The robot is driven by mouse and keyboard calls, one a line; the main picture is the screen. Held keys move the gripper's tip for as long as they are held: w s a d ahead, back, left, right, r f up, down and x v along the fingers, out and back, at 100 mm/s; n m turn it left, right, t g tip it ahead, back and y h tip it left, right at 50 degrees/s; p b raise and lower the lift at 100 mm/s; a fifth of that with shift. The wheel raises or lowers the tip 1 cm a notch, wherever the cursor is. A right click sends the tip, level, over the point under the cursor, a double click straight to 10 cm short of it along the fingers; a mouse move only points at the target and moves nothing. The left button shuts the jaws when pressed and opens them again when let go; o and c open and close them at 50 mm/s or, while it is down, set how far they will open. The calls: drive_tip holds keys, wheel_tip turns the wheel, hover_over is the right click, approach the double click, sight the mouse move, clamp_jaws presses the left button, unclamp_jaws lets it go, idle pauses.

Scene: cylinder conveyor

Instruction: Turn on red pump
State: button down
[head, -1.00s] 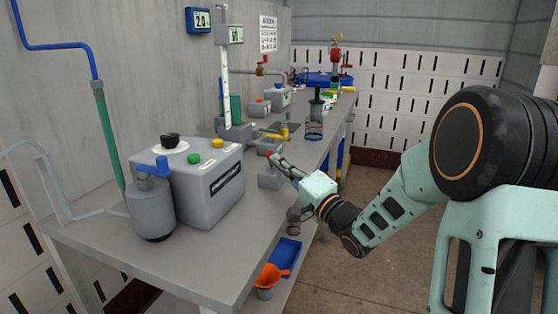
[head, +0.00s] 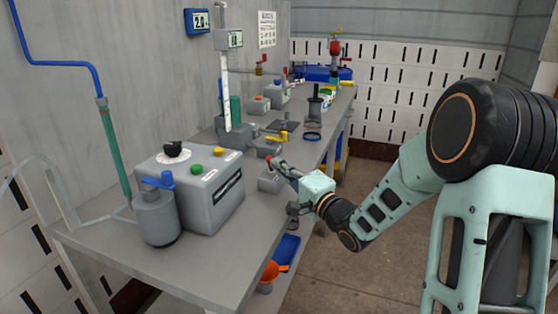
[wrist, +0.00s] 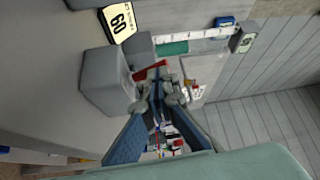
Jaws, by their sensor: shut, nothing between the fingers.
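A small grey box (head: 269,183) stands near the table's front edge with a red part (head: 268,159) above it, close to my gripper. My gripper (head: 277,164) is shut and empty, its fingertips at the top of this box. In the wrist view my shut fingertips (wrist: 156,88) are beside a red bar (wrist: 149,71) next to a grey box (wrist: 104,82); I cannot tell whether they touch. A red fitting (head: 335,47) also stands at the far end by a blue drum. The frames do not show which is the red pump.
The grey table (head: 240,252) runs away along the wall. A large grey unit (head: 218,205) with a green cap and a grey bottle (head: 156,217) stand near its front left. Beyond my gripper are several fittings. A blue tray (head: 288,250) lies on a lower level.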

drive_tip(key=shift+w+d+r+m+g+h+p, duration=0.15)
drive_tip(key=shift+w+r+m+g+h+p, duration=0.45)
drive_tip(key=shift+p, duration=1.9)
drive_tip(key=shift+w+d+f+m+g+y+p, duration=0.2)
drive_tip(key=shift+m+p, duration=0.65)
drive_tip(key=shift+p, duration=1.7)
drive_tip(key=shift+w+d+r+m+g+h+p, duration=0.15)
drive_tip(key=shift+r+m+g+h+p, duration=0.45)
drive_tip(key=shift+p, duration=1.9)
drive_tip(key=shift+a+f+y, duration=0.15)
drive_tip(key=shift+f+y, duration=0.15)
drive_tip(key=shift+f, duration=0.25)
drive_tip(key=shift+s, duration=0.1)
